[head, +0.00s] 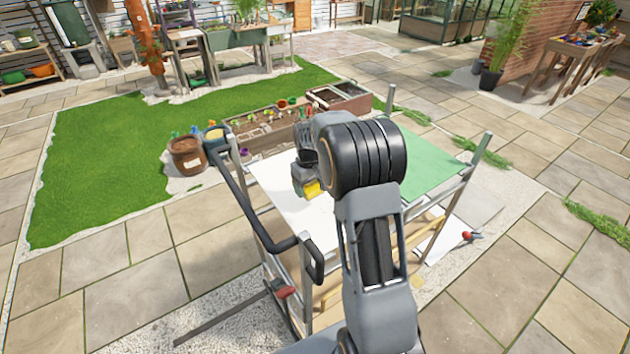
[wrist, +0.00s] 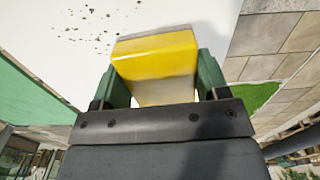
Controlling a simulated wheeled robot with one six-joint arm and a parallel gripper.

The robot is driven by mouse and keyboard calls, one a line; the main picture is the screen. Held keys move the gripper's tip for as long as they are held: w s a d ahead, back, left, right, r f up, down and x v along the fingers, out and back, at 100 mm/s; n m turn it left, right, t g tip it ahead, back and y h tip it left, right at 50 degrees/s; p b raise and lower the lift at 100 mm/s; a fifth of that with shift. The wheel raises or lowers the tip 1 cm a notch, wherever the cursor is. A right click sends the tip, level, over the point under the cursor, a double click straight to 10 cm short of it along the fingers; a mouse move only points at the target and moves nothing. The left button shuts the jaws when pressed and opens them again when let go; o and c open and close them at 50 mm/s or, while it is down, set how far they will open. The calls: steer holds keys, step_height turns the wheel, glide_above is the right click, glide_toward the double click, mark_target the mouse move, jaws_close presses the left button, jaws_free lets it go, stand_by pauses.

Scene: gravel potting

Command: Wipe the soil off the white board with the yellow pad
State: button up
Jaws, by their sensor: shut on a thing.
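My gripper (wrist: 156,85) is shut on the yellow pad (wrist: 157,47), with a green finger on each side of it in the wrist view. The pad also shows in the head view as a small yellow patch (head: 312,188) over the white board (head: 272,178). In the wrist view the white board (wrist: 205,14) lies beyond the pad, and dark soil specks (wrist: 100,20) are scattered on it to the left of the pad. I cannot tell whether the pad touches the board. My arm hides much of the board in the head view, and no soil is discernible there.
A green surface (head: 428,165) lies right of the white board on the same metal-framed cart. A dark handle (head: 252,205) runs along the cart's left side. Pots (head: 186,155) and a planter bed (head: 262,135) stand behind. Open paving (head: 130,265) lies to the left.

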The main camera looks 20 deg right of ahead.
steer(key=shift+r+p, duration=0.6)
steer(key=shift+r, duration=0.6)
